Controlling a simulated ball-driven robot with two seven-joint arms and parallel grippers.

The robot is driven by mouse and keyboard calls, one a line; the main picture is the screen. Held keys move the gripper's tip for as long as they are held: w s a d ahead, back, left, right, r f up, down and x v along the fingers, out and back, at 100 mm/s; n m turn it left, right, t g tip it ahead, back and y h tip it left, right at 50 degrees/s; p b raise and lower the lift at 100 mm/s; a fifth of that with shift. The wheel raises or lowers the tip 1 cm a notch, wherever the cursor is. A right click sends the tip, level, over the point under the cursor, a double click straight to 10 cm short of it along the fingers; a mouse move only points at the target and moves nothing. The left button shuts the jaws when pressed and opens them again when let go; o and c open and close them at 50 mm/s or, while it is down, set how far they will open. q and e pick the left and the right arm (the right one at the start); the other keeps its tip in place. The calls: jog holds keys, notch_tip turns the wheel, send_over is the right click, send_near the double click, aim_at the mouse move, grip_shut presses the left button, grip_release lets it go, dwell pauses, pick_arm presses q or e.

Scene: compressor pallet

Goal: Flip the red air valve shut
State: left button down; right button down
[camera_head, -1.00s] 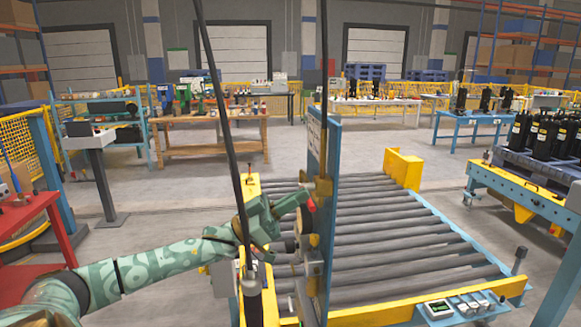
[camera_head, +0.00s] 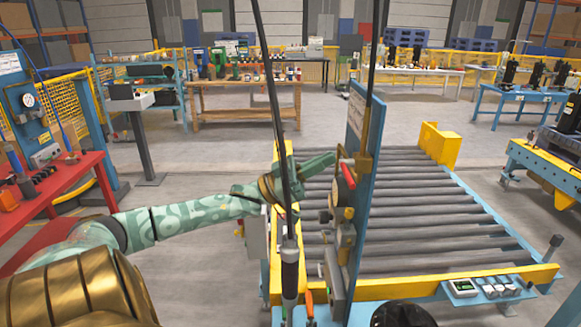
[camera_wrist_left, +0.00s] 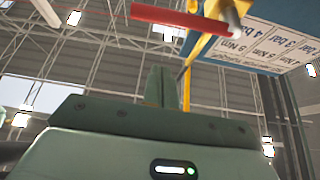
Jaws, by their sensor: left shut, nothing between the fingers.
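The red air valve's lever (camera_head: 348,173) is on the near side of the narrow blue upright panel (camera_head: 368,130), above round gauge-like fittings. In the head view it looks steep, slightly tilted. My left gripper (camera_head: 331,158) reaches in from the left, its shut fingers beside the lever's upper end. Whether they touch it is unclear there. In the left wrist view the shut, empty fingers (camera_wrist_left: 166,88) point up below the red lever (camera_wrist_left: 180,18), with a visible gap in the picture. A printed pressure label (camera_wrist_left: 265,40) is behind it. My right gripper is not in view.
A roller conveyor (camera_head: 420,215) with yellow ends lies behind and right of the panel. A dark hanging tool (camera_head: 290,265) on a cable is close to my left forearm. A red bench (camera_head: 65,190) stands left. A small control box (camera_head: 463,288) is at front right.

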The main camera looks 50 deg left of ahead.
pick_arm(q)
jog(key=v, duration=0.7)
jog(key=shift+f, duration=0.4)
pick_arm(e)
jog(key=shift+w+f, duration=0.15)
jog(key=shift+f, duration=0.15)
pick_arm(q)
jog(key=shift+s+a, duration=0.1)
